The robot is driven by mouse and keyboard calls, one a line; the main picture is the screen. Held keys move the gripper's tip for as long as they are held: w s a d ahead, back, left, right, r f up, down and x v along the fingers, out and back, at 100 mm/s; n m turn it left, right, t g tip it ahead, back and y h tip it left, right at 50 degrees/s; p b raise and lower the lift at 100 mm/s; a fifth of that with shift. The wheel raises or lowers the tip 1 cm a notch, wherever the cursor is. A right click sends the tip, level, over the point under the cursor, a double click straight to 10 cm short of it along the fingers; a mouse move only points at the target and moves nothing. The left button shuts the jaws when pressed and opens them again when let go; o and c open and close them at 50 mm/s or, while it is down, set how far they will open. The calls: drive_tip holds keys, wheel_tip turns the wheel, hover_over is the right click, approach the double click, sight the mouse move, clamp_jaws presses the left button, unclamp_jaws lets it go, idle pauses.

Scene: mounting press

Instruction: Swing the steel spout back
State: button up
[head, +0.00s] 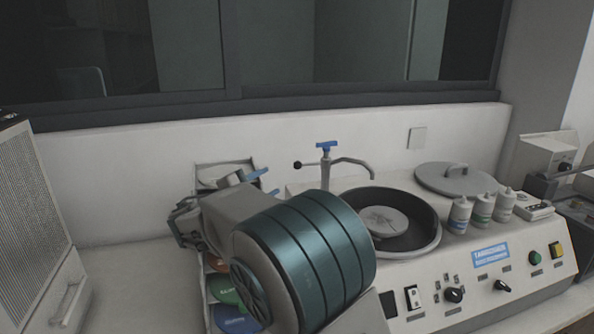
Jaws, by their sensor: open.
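The steel spout (353,161) is a thin curved tube on an upright post with a blue T-shaped handle (326,146) on top. It reaches right from the post, and its bent end hangs over the back of the dark round bowl (405,248). A thin rod with a black knob (297,165) sticks out left from the post. My gripper (265,183) is left of the post and apart from it, with blue-tipped fingers open and nothing seen between them. My arm hides part of the gripper and the left side of the machine.
A round grey lid (457,179) and several white bottles (482,211) stand right of the bowl. Knobs and buttons line the front panel (494,286). A rack with coloured discs (227,288) is partly behind my arm. A white wall (120,190) closes off the back.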

sight(295, 167)
drive_tip(key=p+x, duration=0.3)
drive_tip(key=x, duration=1)
drive_tip(key=shift+w+d+p, duration=0.2)
drive_tip(key=shift+w+p, duration=0.1)
clamp_jaws()
